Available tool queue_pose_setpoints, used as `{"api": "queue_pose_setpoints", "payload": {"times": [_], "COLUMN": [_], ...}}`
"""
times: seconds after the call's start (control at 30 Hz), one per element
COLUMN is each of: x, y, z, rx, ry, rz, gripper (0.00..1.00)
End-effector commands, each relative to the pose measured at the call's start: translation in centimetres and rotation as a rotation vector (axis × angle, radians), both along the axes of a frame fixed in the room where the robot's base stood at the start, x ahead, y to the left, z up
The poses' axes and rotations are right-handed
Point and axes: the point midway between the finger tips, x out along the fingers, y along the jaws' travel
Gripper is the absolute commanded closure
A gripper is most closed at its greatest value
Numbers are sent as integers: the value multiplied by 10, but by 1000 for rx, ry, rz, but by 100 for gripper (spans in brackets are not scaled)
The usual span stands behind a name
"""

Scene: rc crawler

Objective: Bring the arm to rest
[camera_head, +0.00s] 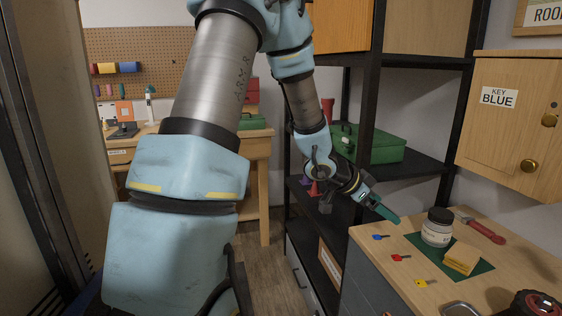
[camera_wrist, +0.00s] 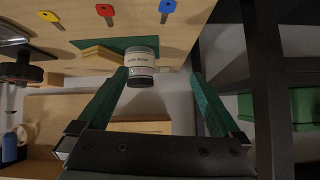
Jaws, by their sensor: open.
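My gripper (camera_head: 386,212) is over the left back part of the wooden counter, its green fingers pointing right and down toward a white jar with a dark lid (camera_head: 437,227). In the wrist view my gripper (camera_wrist: 158,75) has its two green fingers spread wide with nothing held. The jar (camera_wrist: 141,66) shows between the fingers there but stands farther off, upside down in the picture. In the head view the fingertips are apart from the jar. My arm is bent, reaching from the top centre down to the right.
The counter (camera_head: 362,239) bears blue (camera_head: 380,237), red (camera_head: 400,257) and yellow (camera_head: 425,282) keys, a green mat (camera_head: 484,267), a yellow block (camera_head: 462,258), a red-handled tool (camera_head: 485,230) and a dark wheeled thing (camera_head: 536,303). A cabinet (camera_head: 512,120) hangs above. A black shelf with a green case (camera_head: 375,146) stands behind.

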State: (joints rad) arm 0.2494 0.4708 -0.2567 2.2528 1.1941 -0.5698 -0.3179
Motion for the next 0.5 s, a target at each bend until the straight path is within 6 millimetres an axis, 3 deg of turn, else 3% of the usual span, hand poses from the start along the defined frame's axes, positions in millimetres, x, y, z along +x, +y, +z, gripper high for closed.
{"api": "queue_pose_setpoints", "payload": {"times": [0.13,0.27,0.4,0.5], "x": [34,40,3,-38], "y": [72,165,255,294], "z": [1,1,0,0], "rx": [134,282,411,458], "ry": [0,72,250,411], "rz": [282,603,922,1091], "gripper": [0,0,0,0]}}
